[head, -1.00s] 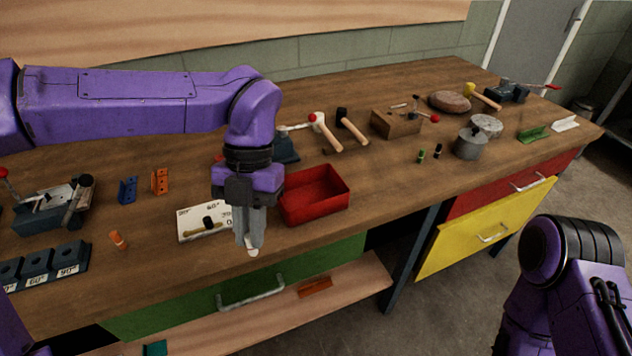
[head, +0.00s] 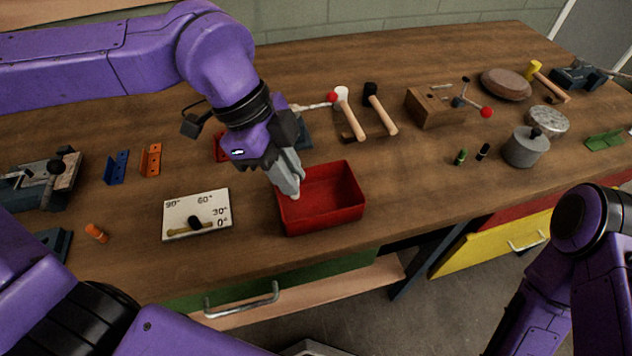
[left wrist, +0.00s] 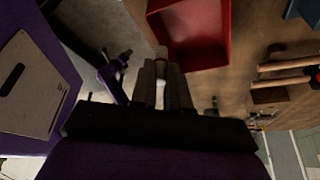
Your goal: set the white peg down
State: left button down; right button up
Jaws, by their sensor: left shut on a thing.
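My left gripper (head: 288,180) is shut on the white peg, at the left side of the red tray (head: 345,215) in the head view. The fingers tilt downward and overlap the tray's left wall. The white peg (left wrist: 161,84) shows between the fingers in the left wrist view; most of it is hidden by them. The red tray also shows there (left wrist: 197,40), just beyond the fingertips. The tray looks empty where I can see into it. My right gripper is out of view.
An angle board (head: 196,216) lies left of the tray, with an orange peg (head: 97,233) farther left. Two mallets (head: 350,115) lie behind the tray, and a wooden block (head: 435,108) stands to the right. Bare bench lies right of the tray.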

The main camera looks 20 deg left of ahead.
pick_arm(q)
jog(key=w+f, duration=0.1)
jog(key=f, duration=0.1)
jog(key=w+d+f, duration=0.1)
jog(key=w+f, duration=0.3)
jog(key=shift+w+d, duration=0.15)
jog(key=shift+d, duration=0.25)
notch_tip(320, 180, down, 3)
jog(key=shift+w+d+r, duration=0.15)
jog(key=shift+w+f, duration=0.1)
jog(key=shift+f, duration=0.35)
jog(key=shift+f, duration=0.15)
jog(key=c, duration=1.1)
grip_release()
jog(key=shift+r, duration=0.35)
jog(key=v, duration=1.1)
jog(key=shift+a+r, duration=0.25)
jog(key=shift+r, duration=0.05)
